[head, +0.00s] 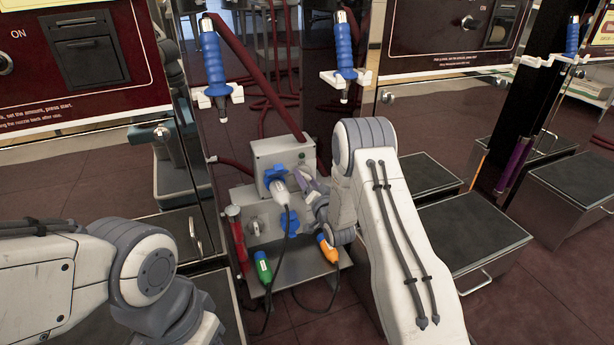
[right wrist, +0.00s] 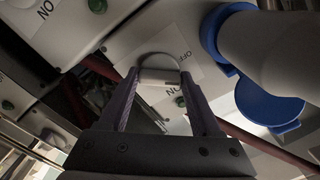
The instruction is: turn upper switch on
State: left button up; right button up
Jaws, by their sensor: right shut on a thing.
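The upper grey switch box (head: 270,152) stands in the middle of the head view, with a white plug (head: 281,189) in its blue socket. My right gripper (head: 308,183) is at the right side of this box. In the right wrist view its two dark fingers are shut on the light grey switch knob (right wrist: 158,76). OFF and ON labels lie beside the knob; its exact setting is hard to tell. In the head view I cannot make out the knob behind the gripper. A lower box with its own switch (head: 254,224) sits below. My left gripper is out of view.
A green plug (head: 263,267) and an orange plug (head: 327,248) are on the grey shelf below, with black cables. A red-handled part (head: 236,238) is at its left. Two blue nozzles (head: 214,62) and (head: 343,48) hang above. Black-topped steps (head: 470,232) stand at right.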

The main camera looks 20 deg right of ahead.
jog(key=m+p, duration=0.2)
jog(key=m, duration=0.3)
jog(key=shift+m, duration=0.3)
jog(key=shift+m+p, duration=0.8)
jog(key=shift+m, duration=1.3)
jog(key=shift+s+f, duration=0.1)
jog(key=o, duration=1.4)
jog(key=s+p, duration=0.3)
jog(key=s, duration=0.7)
jog(key=shift+s+d, duration=0.2)
